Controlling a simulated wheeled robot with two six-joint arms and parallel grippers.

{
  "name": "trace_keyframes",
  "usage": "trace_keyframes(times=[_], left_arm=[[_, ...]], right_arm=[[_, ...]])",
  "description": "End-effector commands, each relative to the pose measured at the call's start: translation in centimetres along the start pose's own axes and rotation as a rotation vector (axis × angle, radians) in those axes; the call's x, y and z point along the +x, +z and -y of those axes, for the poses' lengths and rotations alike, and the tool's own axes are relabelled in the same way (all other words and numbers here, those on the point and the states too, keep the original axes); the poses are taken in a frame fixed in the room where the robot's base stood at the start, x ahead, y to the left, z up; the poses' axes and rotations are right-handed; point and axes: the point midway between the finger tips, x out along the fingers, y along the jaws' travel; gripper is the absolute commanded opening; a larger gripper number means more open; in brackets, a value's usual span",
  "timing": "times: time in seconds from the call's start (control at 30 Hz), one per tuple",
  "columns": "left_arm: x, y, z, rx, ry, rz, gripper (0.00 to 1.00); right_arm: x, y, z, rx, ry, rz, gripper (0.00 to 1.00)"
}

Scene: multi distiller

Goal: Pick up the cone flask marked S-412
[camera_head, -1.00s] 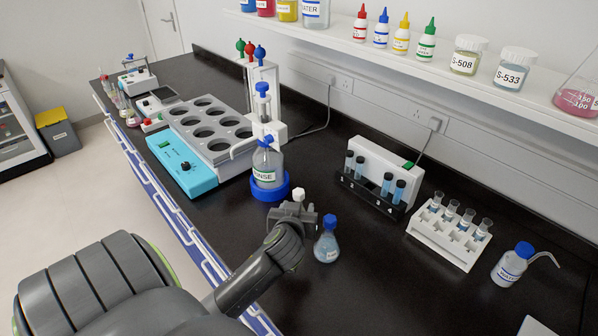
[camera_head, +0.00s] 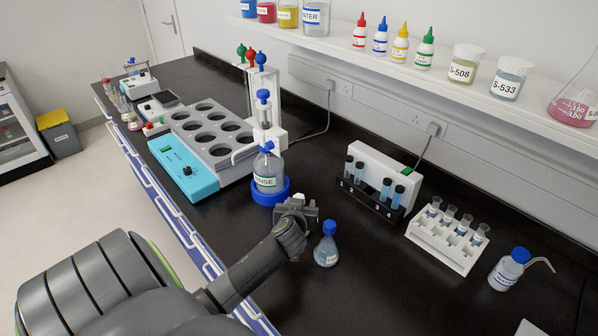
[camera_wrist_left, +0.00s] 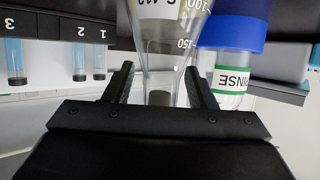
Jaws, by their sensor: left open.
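In the left wrist view a clear cone flask (camera_wrist_left: 170,58) shows with volume marks and a label cut off by the top edge; only part of its marking reads, like "S-4". My left gripper (camera_wrist_left: 161,82) is open, with one finger on each side of the flask's narrow part. Contact with the glass cannot be told. In the head view the left gripper (camera_head: 298,212) is low over the bench and hides this flask almost wholly. A second cone flask (camera_head: 327,247), with a blue cap and pale blue liquid, stands just right of the gripper; its label is unreadable.
The RINSE bottle (camera_head: 268,172) in its blue holder (camera_head: 272,196) stands close behind the gripper; the bottle also shows in the wrist view (camera_wrist_left: 231,76). A black tube rack (camera_head: 370,203) and a white tube rack (camera_head: 445,243) stand to the right.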

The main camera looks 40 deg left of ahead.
Motion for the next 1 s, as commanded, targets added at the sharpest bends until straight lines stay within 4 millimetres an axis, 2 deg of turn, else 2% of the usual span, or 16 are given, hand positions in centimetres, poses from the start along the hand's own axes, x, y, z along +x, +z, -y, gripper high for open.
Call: trace_keyframes(times=[0.1, 0.4, 0.5, 0.83, 1.0], left_arm=[[0.0, 0.0, 0.0, 0.0, 0.0, 0.0, 0.49], [0.0, 0.0, 0.0, 0.0, 0.0, 0.0, 0.1], [0.0, 0.0, 0.0, 0.0, 0.0, 0.0, 0.0], [-0.1, -0.2, 0.0, 0.0, 0.001, -0.002, 0.0], [-0.7, -1.8, 0.0, 0.0, 0.001, -0.007, 0.0]], right_arm=[[0.0, 0.1, 0.0, 0.0, 0.0, 0.001, 0.51], [0.0, 0.1, 0.1, 0.001, -0.001, 0.002, 0.51], [0.0, 0.1, 0.1, 0.001, -0.001, 0.002, 0.51], [0.0, 0.1, 0.2, 0.001, -0.002, 0.002, 0.51], [0.1, 0.2, 0.2, 0.001, -0.002, 0.002, 0.51]])
